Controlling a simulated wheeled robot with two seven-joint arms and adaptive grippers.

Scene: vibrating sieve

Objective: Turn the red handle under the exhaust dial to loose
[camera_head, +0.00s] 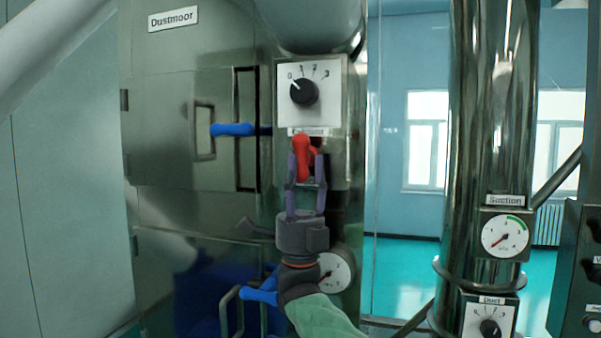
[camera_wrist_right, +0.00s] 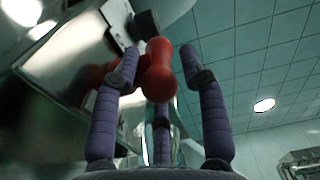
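The red handle (camera_head: 302,160) is on the steel cabinet, below the exhaust dial (camera_head: 304,92) and its partly hidden label. It looks roughly upright, with its rounded end toward my right gripper (camera_head: 306,168). The gripper reaches up from below, with purple fingers on either side of the handle. In the right wrist view the red handle (camera_wrist_right: 158,72) stands between the spread fingers, with a gap at the right finger. Contact at the left finger cannot be told. My left gripper is not in view.
A blue handle (camera_head: 232,130) is on the cabinet door to the left. Another blue handle (camera_head: 261,292) and a round gauge (camera_head: 335,271) are low, near my right wrist. A steel pipe with a suction gauge (camera_head: 505,236) and a duct dial (camera_head: 489,322) stand to the right.

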